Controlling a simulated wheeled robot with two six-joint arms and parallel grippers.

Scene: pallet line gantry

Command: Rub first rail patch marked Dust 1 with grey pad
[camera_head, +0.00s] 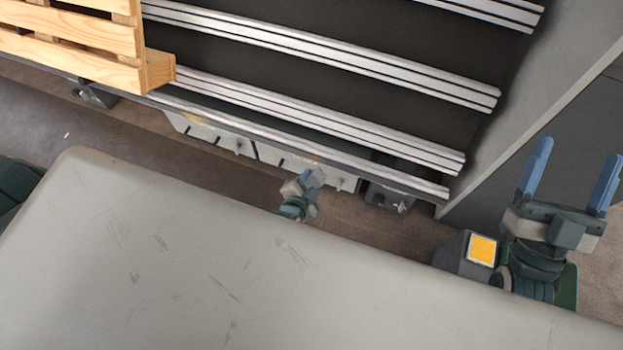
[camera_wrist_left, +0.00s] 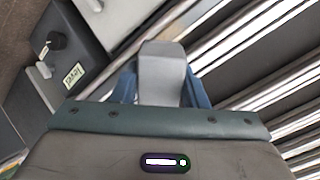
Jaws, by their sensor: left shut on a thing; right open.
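My left gripper (camera_head: 311,177) is at the front edge of the rail frame, low in the middle of the head view. In the left wrist view its blue fingers (camera_wrist_left: 162,88) are shut on a grey pad (camera_wrist_left: 162,72). The front rail (camera_head: 390,174) runs beside the gripper. A faint yellowish patch (camera_head: 196,118) shows near that rail, further left; I cannot read any Dust 1 mark. I cannot tell whether the pad touches a rail. My right gripper (camera_head: 577,152) is open and empty at the far right.
Several pale rails (camera_head: 330,110) cross the dark frame. A wooden pallet (camera_head: 75,40) lies over their left end. Grey boxes (camera_wrist_left: 90,62), one with a small label and black knob, sit beside the pad. A grey post (camera_head: 560,100) stands right of the rails.

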